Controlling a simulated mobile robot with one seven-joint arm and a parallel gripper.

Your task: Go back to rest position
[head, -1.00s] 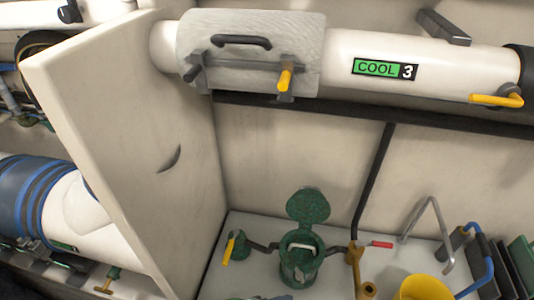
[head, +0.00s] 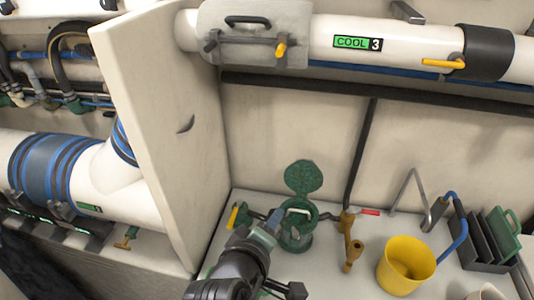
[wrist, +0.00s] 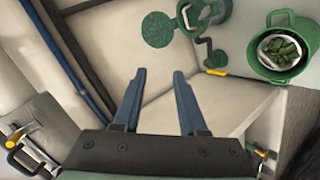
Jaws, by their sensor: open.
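My gripper (head: 270,226) is at the lower middle of the head view, on the end of my dark arm. It appears in front of the green strainer (head: 297,238), whose round lid (head: 304,178) stands open. In the wrist view my gripper's two blue fingers (wrist: 160,76) are apart with nothing between them. The strainer's lid (wrist: 157,29) is beyond the fingers at the top of the wrist view. I cannot tell the exact gap between gripper and strainer in the head view.
A pale upright panel (head: 165,130) stands left of my arm. A yellow bucket (head: 405,262) and brown valve (head: 352,250) are to the right. The white COOL 3 pipe (head: 400,40) crosses above. A green bucket (wrist: 290,62) with green pieces inside shows in the wrist view.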

